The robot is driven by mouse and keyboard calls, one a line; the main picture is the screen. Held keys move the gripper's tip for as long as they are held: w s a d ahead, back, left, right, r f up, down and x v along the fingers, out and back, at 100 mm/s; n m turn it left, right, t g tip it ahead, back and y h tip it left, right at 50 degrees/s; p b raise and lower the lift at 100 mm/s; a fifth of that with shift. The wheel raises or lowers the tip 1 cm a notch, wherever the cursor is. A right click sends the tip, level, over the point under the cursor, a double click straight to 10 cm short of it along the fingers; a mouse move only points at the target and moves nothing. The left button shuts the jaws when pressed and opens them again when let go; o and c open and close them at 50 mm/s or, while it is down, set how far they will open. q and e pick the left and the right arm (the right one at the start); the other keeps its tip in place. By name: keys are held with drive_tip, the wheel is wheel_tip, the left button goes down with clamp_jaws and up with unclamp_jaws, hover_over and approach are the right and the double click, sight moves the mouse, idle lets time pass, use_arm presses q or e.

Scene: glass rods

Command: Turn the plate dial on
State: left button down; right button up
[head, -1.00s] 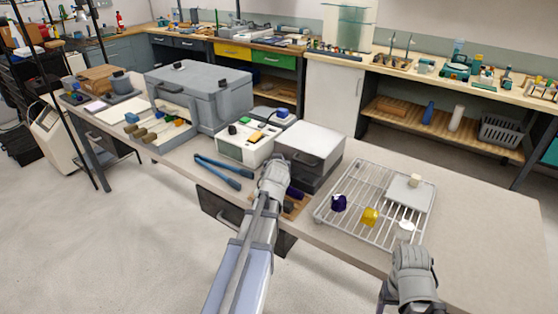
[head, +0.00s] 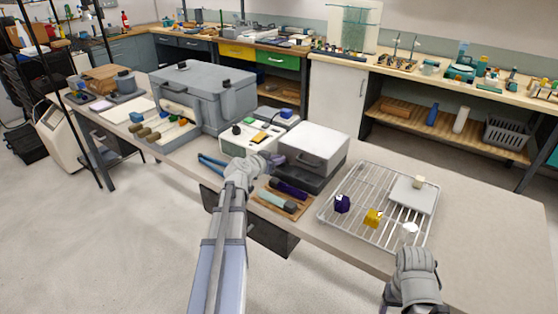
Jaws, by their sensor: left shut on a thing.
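The white plate unit (head: 232,143) stands on the bench left of the grey-and-white box, with coloured parts on its top. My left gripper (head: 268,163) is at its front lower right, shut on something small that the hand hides. From its place against the unit's front this looks like the plate dial, but I cannot see the dial itself or which way it is turned. My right gripper (head: 413,278) is at the bench's front edge, below the wire rack; its fingers do not show clearly.
A wooden tray (head: 306,208) with a dark purple and a pale green rod lies just right of my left arm. Blue-handled tongs (head: 211,164) lie left of it. The grey-and-white box (head: 315,145) and wire rack (head: 334,217) stand to the right.

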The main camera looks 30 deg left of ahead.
use_arm(q)
drive_tip(key=m+h, duration=0.2)
drive_tip(key=a+m+g+h, duration=0.1)
drive_tip(key=m+h, duration=0.1)
drive_tip(key=h, duration=0.1)
drive_tip(key=shift+w+a+f+m+g, duration=0.1)
drive_tip(key=shift+w+a+m+g, duration=0.1)
drive_tip(key=shift+m+g, duration=0.15)
drive_tip(key=shift+m+g+h, duration=0.35)
drive_tip(key=shift+m+h, duration=0.5)
drive_tip(key=shift+h, duration=0.15)
drive_tip(key=c, duration=1.2)
unclamp_jaws()
drive_tip(key=shift+o, duration=0.2)
